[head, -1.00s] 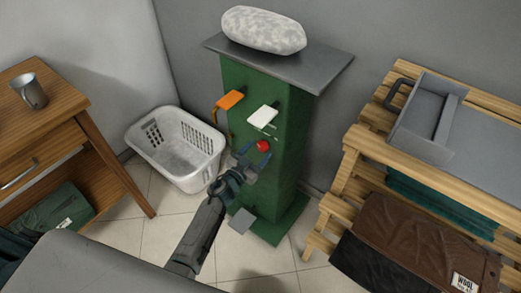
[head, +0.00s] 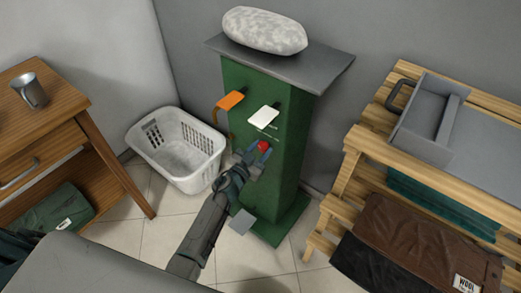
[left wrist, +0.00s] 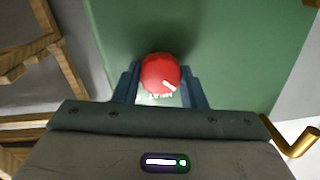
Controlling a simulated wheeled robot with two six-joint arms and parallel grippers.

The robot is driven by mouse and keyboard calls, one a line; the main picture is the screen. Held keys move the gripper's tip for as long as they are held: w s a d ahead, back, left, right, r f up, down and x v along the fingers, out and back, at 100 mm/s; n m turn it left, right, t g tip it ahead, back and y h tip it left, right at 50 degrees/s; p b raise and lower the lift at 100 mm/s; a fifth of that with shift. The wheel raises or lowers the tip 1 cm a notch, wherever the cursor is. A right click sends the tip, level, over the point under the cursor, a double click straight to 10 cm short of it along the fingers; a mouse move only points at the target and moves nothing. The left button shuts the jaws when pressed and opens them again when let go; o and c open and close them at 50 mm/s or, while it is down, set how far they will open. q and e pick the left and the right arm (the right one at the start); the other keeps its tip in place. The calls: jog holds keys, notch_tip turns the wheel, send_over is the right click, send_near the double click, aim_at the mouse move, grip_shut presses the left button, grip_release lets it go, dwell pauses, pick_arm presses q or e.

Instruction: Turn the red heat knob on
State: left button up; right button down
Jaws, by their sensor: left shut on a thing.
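My left gripper (head: 254,152) is at the knob. In the left wrist view its two blue fingers (left wrist: 158,88) stand on either side of the knob and are shut on it. The label below the knob is mostly hidden and unreadable. My right gripper is not in view.
An orange lever (head: 230,99) sticks out on the column's left side. A grey top plate (head: 310,75) holds a pale padded cushion (head: 264,30). A white basket (head: 178,148) stands left on the floor, and a wooden rack (head: 350,150) stands right.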

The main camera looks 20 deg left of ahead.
pick_arm(q)
jog(key=m, duration=0.5)
jog(key=shift+f+m, duration=0.1)
jog(key=shift+m, duration=0.2)
jog(key=m+b, duration=0.1)
jog(key=m, duration=0.1)
jog(key=shift+m, duration=0.4)
jog(key=m+b, duration=0.1)
jog(key=m, duration=0.4)
jog(key=shift+f+m+h, duration=0.15)
jog(key=shift+m+h, duration=0.25)
jog(key=shift+m+b, duration=0.65)
jog(key=shift+m, duration=1.45)
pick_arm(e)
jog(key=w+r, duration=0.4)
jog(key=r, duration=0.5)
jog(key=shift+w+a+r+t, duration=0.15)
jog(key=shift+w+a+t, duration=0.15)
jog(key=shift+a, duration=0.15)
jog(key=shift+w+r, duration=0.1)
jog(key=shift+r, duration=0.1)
pick_arm(q)
jog(key=o, duration=1)
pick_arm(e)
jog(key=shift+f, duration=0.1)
